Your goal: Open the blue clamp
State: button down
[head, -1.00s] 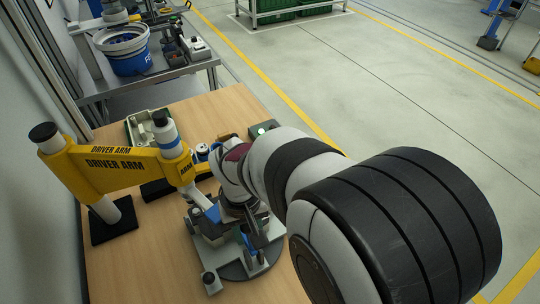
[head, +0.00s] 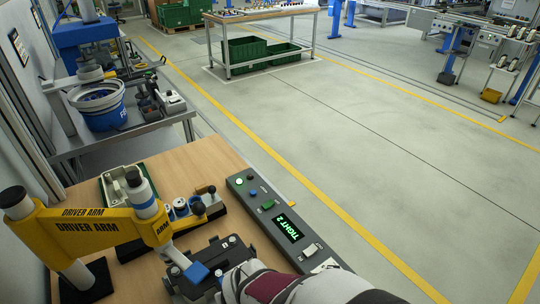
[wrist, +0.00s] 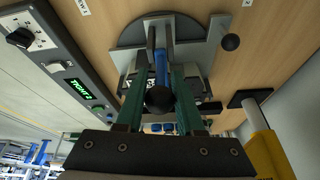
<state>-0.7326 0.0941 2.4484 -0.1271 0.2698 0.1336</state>
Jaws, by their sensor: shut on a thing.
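The blue clamp's lever (wrist: 161,66) shows in the wrist view, ending in a black ball knob (wrist: 159,99). My gripper (wrist: 159,72) has its two green fingers on either side of the lever and is shut on it. The lever runs away from the gripper towards a grey fixture (wrist: 195,60) on a round dark base. In the head view, part of the fixture (head: 222,252) shows at the bottom; my arm and the frame edge hide the clamp and my fingers there.
A yellow driver arm (head: 95,232) on posts stands left of the fixture. A grey control box (head: 272,218) with a green "TIGHT 2" display lies on its right. A tray (head: 122,188) and small parts sit behind. A blue bucket (head: 103,112) stands on the side bench.

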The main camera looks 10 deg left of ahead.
jog(key=shift+s+d, duration=0.15)
jog(key=c, duration=0.6)
grip_release()
jog(key=v, duration=1.5)
jog(key=shift+s+d+r, duration=0.2)
jog(key=shift+d+r, duration=0.05)
jog(key=shift+r, duration=0.05)
